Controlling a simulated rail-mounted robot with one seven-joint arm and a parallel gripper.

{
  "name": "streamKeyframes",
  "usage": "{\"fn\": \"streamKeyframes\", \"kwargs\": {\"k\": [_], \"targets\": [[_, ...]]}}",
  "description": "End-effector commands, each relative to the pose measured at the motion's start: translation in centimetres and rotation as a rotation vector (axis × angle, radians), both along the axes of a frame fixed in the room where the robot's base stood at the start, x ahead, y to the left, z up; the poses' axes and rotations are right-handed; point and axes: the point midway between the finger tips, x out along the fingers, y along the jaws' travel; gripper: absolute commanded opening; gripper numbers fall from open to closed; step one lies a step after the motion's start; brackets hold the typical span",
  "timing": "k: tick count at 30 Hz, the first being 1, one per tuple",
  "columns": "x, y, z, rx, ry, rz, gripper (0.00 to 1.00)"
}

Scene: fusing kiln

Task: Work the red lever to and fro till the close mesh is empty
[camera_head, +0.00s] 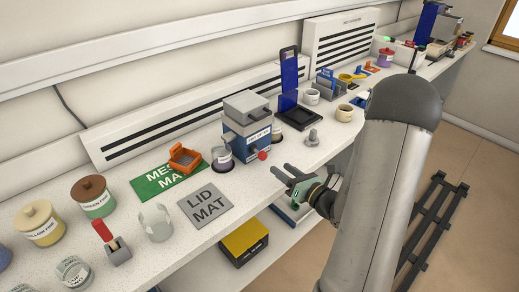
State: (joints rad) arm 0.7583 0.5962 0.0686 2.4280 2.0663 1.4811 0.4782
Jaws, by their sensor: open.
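A blue and grey machine (246,132) with a label stands in the middle of the counter. A red ball-ended lever (262,155) sticks out low on its front. My gripper (281,178) is open and empty, just in front of and to the right of the red knob, apart from it. An orange square frame (185,155) sits on the green mesh mat (152,184), left of the machine. I cannot tell which mesh is the close one, or see any mesh contents inside the machine.
A jar (222,158) stands left of the machine. The grey lid mat (205,205) lies bare in front. Lidded jars (40,222), a clear glass (155,222) and a red-handled grey block (117,251) stand at left. A small metal knob-topped piece (312,138) stands to the right.

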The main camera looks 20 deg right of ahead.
Motion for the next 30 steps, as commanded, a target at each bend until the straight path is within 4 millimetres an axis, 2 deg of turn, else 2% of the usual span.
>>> {"fn": "streamKeyframes", "kwargs": {"k": [1, 9, 15, 21, 29, 30], "targets": [[1.1, 0.5, 0.2, 0.0, 0.0, 0.004, 0.47], [6.6, 2.6, 0.2, 0.0, 0.001, 0.004, 0.47], [9.4, 3.7, 0.2, -0.001, -0.001, 0.002, 0.47], [10.6, 4.1, 0.0, 0.0, 0.001, 0.0, 0.47], [10.7, 4.1, 0.0, 0.0, 0.001, -0.001, 0.47], [10.7, 4.1, 0.0, 0.0, 0.001, -0.001, 0.39]]}}
